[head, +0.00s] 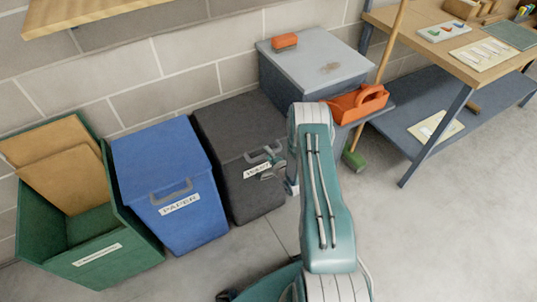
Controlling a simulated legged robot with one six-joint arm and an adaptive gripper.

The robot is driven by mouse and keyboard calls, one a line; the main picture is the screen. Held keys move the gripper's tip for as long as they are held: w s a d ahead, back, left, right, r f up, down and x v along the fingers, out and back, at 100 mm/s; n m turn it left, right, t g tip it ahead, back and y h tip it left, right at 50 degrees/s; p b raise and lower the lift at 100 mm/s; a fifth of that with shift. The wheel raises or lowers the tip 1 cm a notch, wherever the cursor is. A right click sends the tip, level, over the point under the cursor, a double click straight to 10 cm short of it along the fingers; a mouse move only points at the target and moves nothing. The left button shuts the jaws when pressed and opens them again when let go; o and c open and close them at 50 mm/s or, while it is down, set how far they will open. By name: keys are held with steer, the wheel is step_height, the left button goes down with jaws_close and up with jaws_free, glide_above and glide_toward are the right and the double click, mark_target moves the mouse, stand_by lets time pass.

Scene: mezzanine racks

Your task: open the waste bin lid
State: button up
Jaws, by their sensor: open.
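The waste bin (250,198) is dark grey and stands against the block wall, with a white label on its front reading roughly "WASTE", partly covered. Its lid (235,122) is shut, with a grey handle (258,157) at its front edge. My gripper (272,168) is open at the front right of the bin, close to the handle and label. My arm comes from the lower right and hides part of the gripper. I cannot tell whether the fingers touch the handle.
The blue paper bin (185,225) stands closed on the left. The green bin (100,255) beyond it is open with cardboard inside. A grey cabinet (315,65), an orange tool caddy (357,103) and a workbench (425,40) are on the right. The floor in front is clear.

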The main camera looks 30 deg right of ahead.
steer(key=shift+a, duration=0.15)
steer(key=shift+c, duration=0.6)
jaws_close()
